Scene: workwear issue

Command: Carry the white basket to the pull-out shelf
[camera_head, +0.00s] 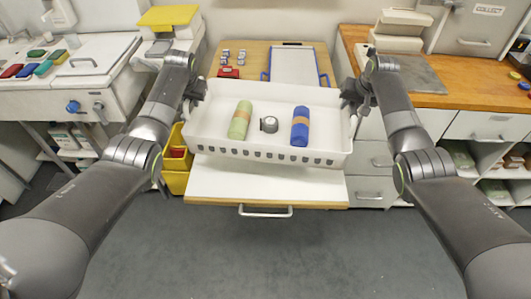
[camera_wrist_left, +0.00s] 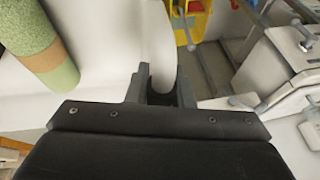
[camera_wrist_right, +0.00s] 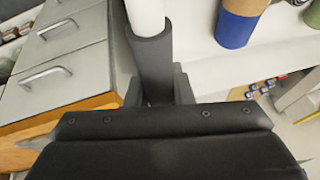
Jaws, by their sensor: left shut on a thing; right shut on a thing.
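The white basket (camera_head: 268,157) is in the middle of the head view, between my two arms. My right gripper (camera_head: 353,94) is shut on the right side, on a dark-sleeved handle (camera_wrist_right: 150,55). The pull-out shelf (camera_head: 265,187) extends below and in front of the basket.
A wooden surface behind the basket carries a blue-handled white tray (camera_head: 294,65) and small items. A yellow bin (camera_head: 176,165) stands at the left below the basket. A white cabinet (camera_head: 85,75) is left, a wooden counter (camera_head: 460,80) right. The grey floor in front is clear.

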